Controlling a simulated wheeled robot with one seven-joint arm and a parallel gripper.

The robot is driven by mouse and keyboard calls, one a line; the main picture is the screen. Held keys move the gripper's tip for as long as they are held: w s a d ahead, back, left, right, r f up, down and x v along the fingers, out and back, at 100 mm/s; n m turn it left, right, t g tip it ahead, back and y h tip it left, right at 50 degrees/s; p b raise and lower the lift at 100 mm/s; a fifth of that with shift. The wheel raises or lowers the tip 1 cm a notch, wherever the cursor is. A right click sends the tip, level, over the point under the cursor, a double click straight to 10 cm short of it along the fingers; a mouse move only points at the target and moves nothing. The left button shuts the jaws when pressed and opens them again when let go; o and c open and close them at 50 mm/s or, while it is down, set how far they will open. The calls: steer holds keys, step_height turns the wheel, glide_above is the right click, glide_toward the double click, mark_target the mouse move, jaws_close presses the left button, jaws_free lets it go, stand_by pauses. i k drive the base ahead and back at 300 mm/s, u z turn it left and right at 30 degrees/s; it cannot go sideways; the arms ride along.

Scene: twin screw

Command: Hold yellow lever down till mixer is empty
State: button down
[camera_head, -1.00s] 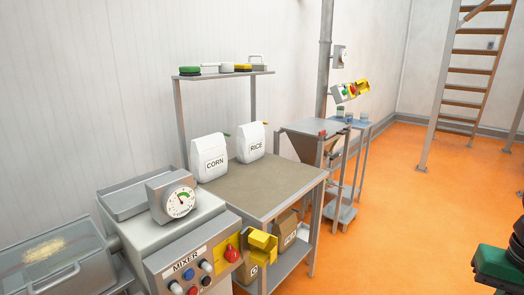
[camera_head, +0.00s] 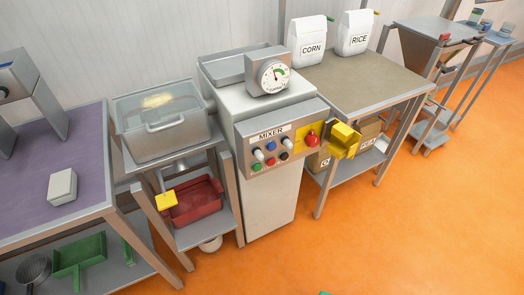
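The mixer (camera_head: 272,190) is a grey cabinet with a panel marked MIXER and a dial on top. To its left is a clear-lidded metal mixing tub (camera_head: 166,138) with a front handle; a yellow mass (camera_head: 157,100) shows inside it. A small yellow lever plate (camera_head: 166,201) sits below the tub, at the left of the outlet. A red bin (camera_head: 196,202) stands on the shelf under the outlet. Whether anything lies in the bin is unclear. My gripper is not in view; only a green sliver shows at the bottom edge.
A purple-topped table (camera_head: 45,190) with a white block (camera_head: 62,187) is at left, with green scoops (camera_head: 78,255) below. A yellow box (camera_head: 344,140) juts from the mixer panel. CORN (camera_head: 307,42) and RICE (camera_head: 357,33) bags stand on the right table. The orange floor in front is clear.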

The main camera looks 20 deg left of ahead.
mark_target(168, 199)
steer(key=u, duration=1.95)
